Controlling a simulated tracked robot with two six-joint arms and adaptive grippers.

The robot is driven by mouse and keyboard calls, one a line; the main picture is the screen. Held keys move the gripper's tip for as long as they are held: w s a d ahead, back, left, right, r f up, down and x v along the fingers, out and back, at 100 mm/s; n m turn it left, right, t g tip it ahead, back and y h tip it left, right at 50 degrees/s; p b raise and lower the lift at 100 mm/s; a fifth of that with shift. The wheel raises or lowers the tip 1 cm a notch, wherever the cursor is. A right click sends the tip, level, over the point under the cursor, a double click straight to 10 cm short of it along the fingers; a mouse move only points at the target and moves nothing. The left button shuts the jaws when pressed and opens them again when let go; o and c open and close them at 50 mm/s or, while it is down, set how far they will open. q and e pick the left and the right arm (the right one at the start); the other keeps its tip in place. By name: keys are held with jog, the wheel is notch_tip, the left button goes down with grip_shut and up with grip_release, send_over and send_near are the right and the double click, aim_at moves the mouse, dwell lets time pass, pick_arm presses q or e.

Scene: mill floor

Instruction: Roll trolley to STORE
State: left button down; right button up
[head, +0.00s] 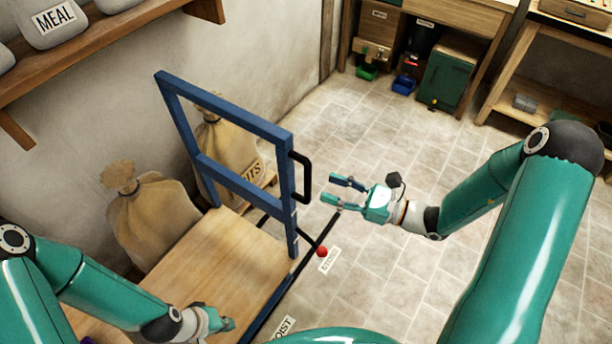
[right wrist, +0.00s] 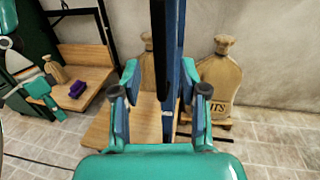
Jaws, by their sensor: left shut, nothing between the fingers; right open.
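The trolley has a blue upright frame (head: 225,180) and a flat wooden deck (head: 225,258). A black handle (head: 304,178) is fixed to the frame's right post; it also shows in the right wrist view (right wrist: 160,50). My right gripper (head: 345,192) is open and empty, just right of the handle and apart from it. In the right wrist view, the handle and blue post stand ahead, between the lines of the open fingers (right wrist: 160,105). My left gripper (head: 222,324) is shut and empty near the deck's front. No readable STORE sign shows.
Sacks (head: 150,215) stand between trolley and wall. A red knob (head: 321,252) on a black rod is beside the trolley near a small floor label (head: 328,261). A bench with a green cabinet (head: 450,75) stands at the back. The tiled floor (head: 390,270) to the right is clear.

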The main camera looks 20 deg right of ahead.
aim_at(308, 181)
jog(key=p+x, duration=0.1)
jog(key=x, duration=0.5)
jog(key=shift+w+a, duration=0.2)
jog(key=shift+a, duration=0.05)
grip_shut()
